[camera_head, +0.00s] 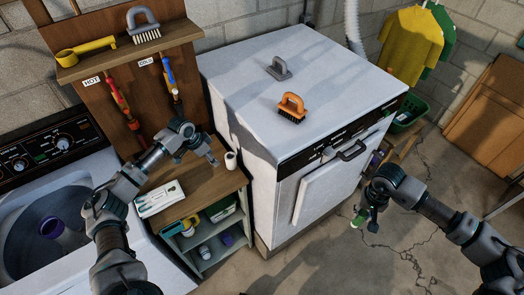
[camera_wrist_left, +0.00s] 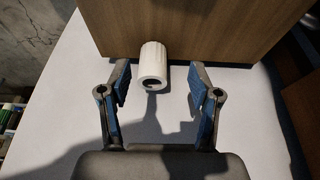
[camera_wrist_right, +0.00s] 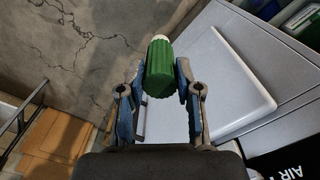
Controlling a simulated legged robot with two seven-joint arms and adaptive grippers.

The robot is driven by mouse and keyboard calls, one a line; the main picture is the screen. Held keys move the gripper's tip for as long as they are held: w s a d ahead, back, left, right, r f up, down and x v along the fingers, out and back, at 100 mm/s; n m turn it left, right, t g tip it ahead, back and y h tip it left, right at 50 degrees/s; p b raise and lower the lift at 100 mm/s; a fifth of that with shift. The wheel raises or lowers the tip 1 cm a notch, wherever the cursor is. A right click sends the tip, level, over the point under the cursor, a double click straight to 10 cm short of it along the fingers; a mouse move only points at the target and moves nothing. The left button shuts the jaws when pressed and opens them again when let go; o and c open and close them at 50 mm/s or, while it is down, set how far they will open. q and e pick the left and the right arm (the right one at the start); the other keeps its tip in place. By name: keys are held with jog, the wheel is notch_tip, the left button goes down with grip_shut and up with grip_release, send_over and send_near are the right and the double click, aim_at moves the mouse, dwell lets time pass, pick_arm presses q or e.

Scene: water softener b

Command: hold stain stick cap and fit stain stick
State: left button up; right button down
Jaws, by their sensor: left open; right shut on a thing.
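The white stain stick cap (camera_head: 231,160) is a short hollow cylinder at the right edge of the small cabinet's wooden top. In the left wrist view the cap (camera_wrist_left: 153,66) shows a dark opening and sits ahead of my left fingers, roughly centred between them. My left gripper (camera_head: 213,160) is open and just left of the cap, with no finger seen touching it. My right gripper (camera_wrist_right: 158,85) is shut on the green ribbed stain stick (camera_wrist_right: 159,70), whose pale end points away from the wrist. In the head view the stick (camera_head: 359,219) is in the air in front of the dryer.
The floor (camera_head: 400,255) at the right is open.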

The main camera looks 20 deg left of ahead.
aim_at(357, 220)
pick_arm(q)
jog(key=b+x, duration=0.4)
jog(key=shift+a+f, duration=0.35)
jog(key=shift+f, duration=0.05)
pick_arm(e)
jog(key=f, duration=0.5)
jog(key=shift+a+f, duration=0.25)
jog(key=shift+a, duration=0.15)
pick_arm(q)
jog(key=shift+w+d+f, duration=0.15)
jog(key=shift+d+f, duration=0.05)
jog(key=shift+f, duration=0.1)
pick_arm(e)
jog(key=shift+d+r, duration=0.1)
jog(key=shift+r, duration=0.05)
pick_arm(q)
jog(key=shift+w+d+f, duration=0.25)
jog(key=shift+d+f, duration=0.2)
jog(key=shift+f, duration=0.1)
pick_arm(e)
jog(key=shift+d, duration=0.25)
pick_arm(q)
jog(key=c, duration=1.2)
jog(key=shift+a, duration=0.2)
pick_arm(e)
jog(key=shift+a, duration=0.2)
